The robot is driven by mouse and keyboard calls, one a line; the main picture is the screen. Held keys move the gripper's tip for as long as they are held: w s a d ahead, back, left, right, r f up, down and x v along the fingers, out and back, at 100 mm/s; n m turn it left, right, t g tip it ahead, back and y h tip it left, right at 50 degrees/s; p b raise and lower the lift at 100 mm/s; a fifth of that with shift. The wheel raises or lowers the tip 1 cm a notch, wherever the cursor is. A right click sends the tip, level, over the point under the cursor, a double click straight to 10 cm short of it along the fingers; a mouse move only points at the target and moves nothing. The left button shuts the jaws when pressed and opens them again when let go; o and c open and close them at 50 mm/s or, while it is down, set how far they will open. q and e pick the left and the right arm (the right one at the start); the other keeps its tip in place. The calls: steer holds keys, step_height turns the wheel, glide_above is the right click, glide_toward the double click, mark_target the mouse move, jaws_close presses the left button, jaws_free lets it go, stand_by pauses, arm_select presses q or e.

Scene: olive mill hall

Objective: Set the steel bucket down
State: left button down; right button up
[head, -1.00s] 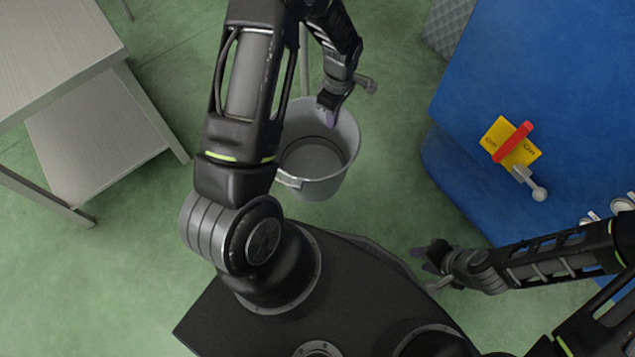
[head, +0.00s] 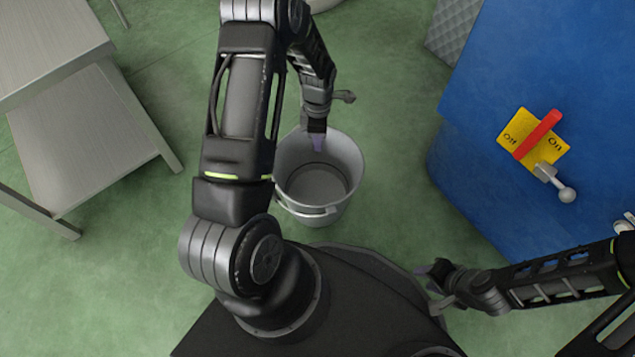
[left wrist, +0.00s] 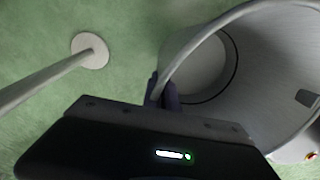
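The steel bucket (head: 335,205) is upright below my left arm in the head view, with its bail hanging down on the near side. My left gripper (head: 317,140) is at the bucket's far rim. In the left wrist view its purple fingers (left wrist: 162,93) sit on either side of the rim and are shut on it. The bucket (left wrist: 262,65) is empty. Whether its bottom touches the floor cannot be told. My right gripper (head: 428,277) is away from the bucket at lower right, and its finger gap is not clear.
A metal table (head: 60,40) with a lower shelf stands at left. A blue machine (head: 590,60) with a yellow on/off plate (head: 520,128) and red lever stands at right. The left wrist view shows a pole's round foot (left wrist: 90,50). Green floor (head: 400,190) is open around the bucket.

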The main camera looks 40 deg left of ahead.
mark_target(318, 158)
arm_select(q)
step_height(318, 158, down, 5)
steer(key=shift+f+b, duration=0.1)
steer(key=shift+b, duration=0.8)
steer(key=shift+f+b, duration=0.85)
steer(key=shift+f, duration=1.1)
steer(key=shift+f, duration=0.15)
steer(key=c, duration=1.7)
jaws_free()
steer(key=r+p, duration=0.1)
steer(key=r, duration=0.3)
steer(key=r+p, duration=0.2)
steer(key=r, duration=0.2)
steer(key=w+r+p, duration=0.1)
steer(key=r+p, duration=0.1)
steer(key=r, duration=0.2)
steer(key=shift+a+r, duration=0.2)
steer(key=shift+a, duration=0.15)
